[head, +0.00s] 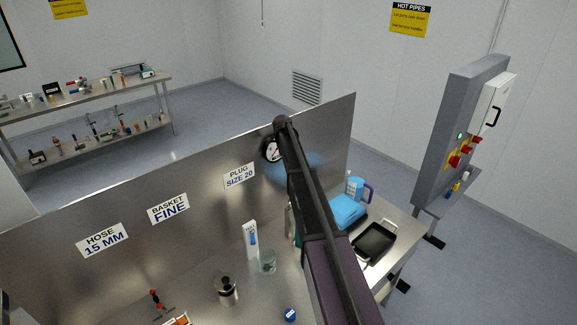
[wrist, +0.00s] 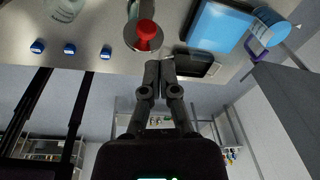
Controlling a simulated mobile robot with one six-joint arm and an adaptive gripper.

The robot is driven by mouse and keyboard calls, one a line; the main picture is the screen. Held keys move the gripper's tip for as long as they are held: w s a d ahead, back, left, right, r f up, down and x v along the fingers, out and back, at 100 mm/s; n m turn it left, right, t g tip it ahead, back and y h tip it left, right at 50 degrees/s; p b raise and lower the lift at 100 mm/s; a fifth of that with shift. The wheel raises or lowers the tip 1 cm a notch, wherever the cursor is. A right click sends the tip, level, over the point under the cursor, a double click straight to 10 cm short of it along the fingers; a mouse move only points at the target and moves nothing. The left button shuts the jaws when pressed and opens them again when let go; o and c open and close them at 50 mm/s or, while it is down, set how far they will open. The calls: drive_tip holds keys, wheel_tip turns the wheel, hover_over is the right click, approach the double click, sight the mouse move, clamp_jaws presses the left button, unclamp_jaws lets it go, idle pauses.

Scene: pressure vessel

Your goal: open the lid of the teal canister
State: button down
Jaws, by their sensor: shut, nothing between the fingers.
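A round metal lid with a red knob (wrist: 147,32) shows at the top middle of the wrist view, apparently the canister's lid seen from above. In the head view only a thin teal sliver (head: 297,240) shows beside my arm, which hides the rest of the canister. My gripper (wrist: 160,64) is shut and empty in the wrist view. Its fingertips appear just below and right of the lid in the picture, apart from the knob. In the head view my gripper is hidden behind my arm.
A metal back panel (head: 200,235) rises behind the bench.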

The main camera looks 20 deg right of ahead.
drive_tip(key=s+d+m+t+y, duration=0.2)
drive_tip(key=s+d+t+y, duration=0.2)
drive_tip(key=s, duration=0.8)
drive_tip(key=shift+d+r+t+b, duration=0.3)
drive_tip(key=shift+d+r+b, duration=0.1)
drive_tip(key=shift+d, duration=0.65)
drive_tip(key=shift+f, duration=0.1)
